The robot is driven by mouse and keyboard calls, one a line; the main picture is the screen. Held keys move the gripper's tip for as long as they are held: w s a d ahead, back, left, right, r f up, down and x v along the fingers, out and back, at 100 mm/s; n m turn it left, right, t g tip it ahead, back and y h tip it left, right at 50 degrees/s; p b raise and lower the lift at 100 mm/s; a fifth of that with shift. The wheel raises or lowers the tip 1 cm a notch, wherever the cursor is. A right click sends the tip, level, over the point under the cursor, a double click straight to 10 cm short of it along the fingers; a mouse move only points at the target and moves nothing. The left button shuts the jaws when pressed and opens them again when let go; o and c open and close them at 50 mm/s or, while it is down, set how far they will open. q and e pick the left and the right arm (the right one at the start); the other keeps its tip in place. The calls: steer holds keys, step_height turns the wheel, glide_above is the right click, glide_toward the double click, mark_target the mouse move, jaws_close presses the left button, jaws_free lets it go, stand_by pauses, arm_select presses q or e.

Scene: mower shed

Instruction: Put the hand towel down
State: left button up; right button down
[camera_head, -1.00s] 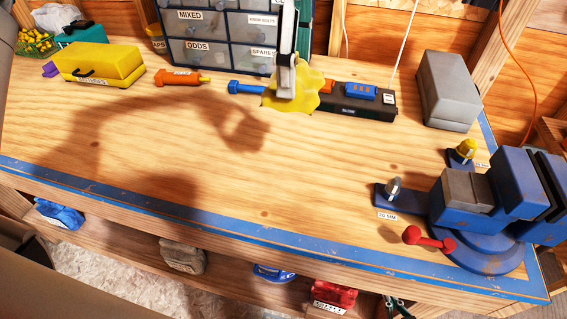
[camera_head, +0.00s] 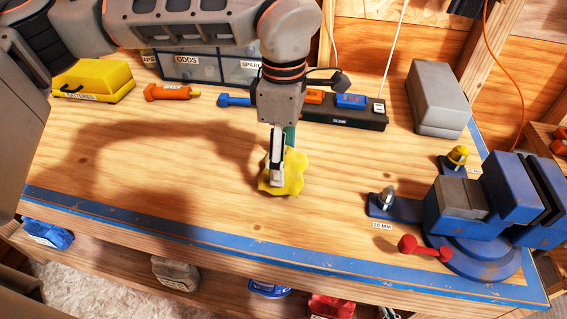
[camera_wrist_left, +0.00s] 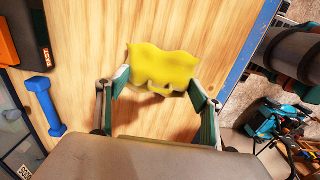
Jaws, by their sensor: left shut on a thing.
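The hand towel (camera_head: 293,175) is a small crumpled yellow cloth over the middle of the wooden workbench (camera_head: 190,190). My left gripper (camera_head: 279,178) points down and is shut on it. In the left wrist view the towel (camera_wrist_left: 163,68) is pinched between both fingers (camera_wrist_left: 160,86), with its loose part spreading out beyond the tips. I cannot tell whether its lower edge touches the bench. My right gripper is not in view.
A blue vise (camera_head: 480,220) with a red handle stands at the right. A grey box (camera_head: 440,97), a black power strip (camera_head: 345,122), an orange tube (camera_head: 170,92) and a yellow batteries case (camera_head: 95,80) line the back. The bench's left middle is bare.

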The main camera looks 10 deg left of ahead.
arm_select(q)
steer(key=shift+f, duration=1.4)
steer(key=shift+f, duration=0.1)
steer(key=shift+f, duration=0.1)
steer(key=o, duration=0.9)
steer(key=shift+o, duration=0.2)
step_height(320, 180, up, 12)
steer(key=shift+r, duration=0.25)
steer(key=shift+s+f, duration=0.1)
